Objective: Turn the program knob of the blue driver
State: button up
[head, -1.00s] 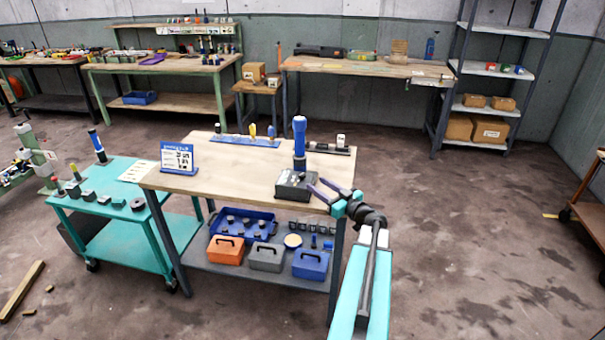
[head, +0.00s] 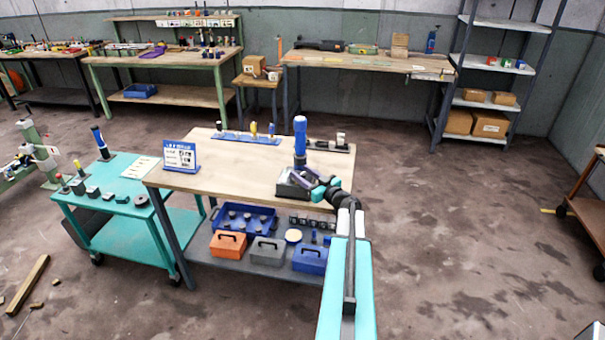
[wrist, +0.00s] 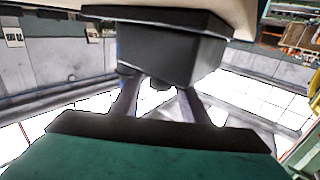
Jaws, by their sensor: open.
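The blue driver (head: 300,136) stands upright in its dark box-shaped base (head: 288,190) near the right side of the wooden bench. My gripper (head: 303,178) is at the base, partly hiding its top in the head view. In the wrist view, which looks upside down, the dark base (wrist: 165,52) fills the upper middle. My gripper's two fingers (wrist: 160,97) are spread apart and reach towards it. A small dark knob (wrist: 159,84) on the base shows between the fingertips. Whether the fingers touch it I cannot tell. The driver's blue body is not seen in the wrist view.
A printed card (head: 180,156) stands at the bench's left, and a blue rack (head: 245,138) and a dark rack (head: 328,147) lie at its back. A teal cart (head: 125,210) stands left of the bench.

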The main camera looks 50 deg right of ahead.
jog(key=c, duration=1)
jog(key=shift+w+a, duration=0.1)
jog(key=shift+a, duration=0.1)
jog(key=shift+d, duration=0.1)
jog(key=shift+f+b, duration=0.1)
jog(key=shift+b, duration=0.7)
jog(key=m+h+b, duration=0.1)
jog(key=h+b, duration=0.1)
jog(key=b, duration=0.5)
jog(key=shift+d+b, duration=0.1)
jog(key=shift+b, duration=0.25)
jog(key=m+g+h+b, duration=0.2)
jog(key=m+h+b, duration=0.1)
jog(key=b, duration=0.6)
jog(key=shift+h, duration=0.7)
jog(key=shift+m+g+h+b, duration=0.7)
jog(key=shift+m+h+b, duration=0.4)
jog(key=shift+b, duration=0.6)
jog(key=shift+s+m+g+h+p, duration=0.2)
jog(key=shift+m+g+h+p, duration=0.25)
jog(key=shift+m+g+h, duration=0.7)
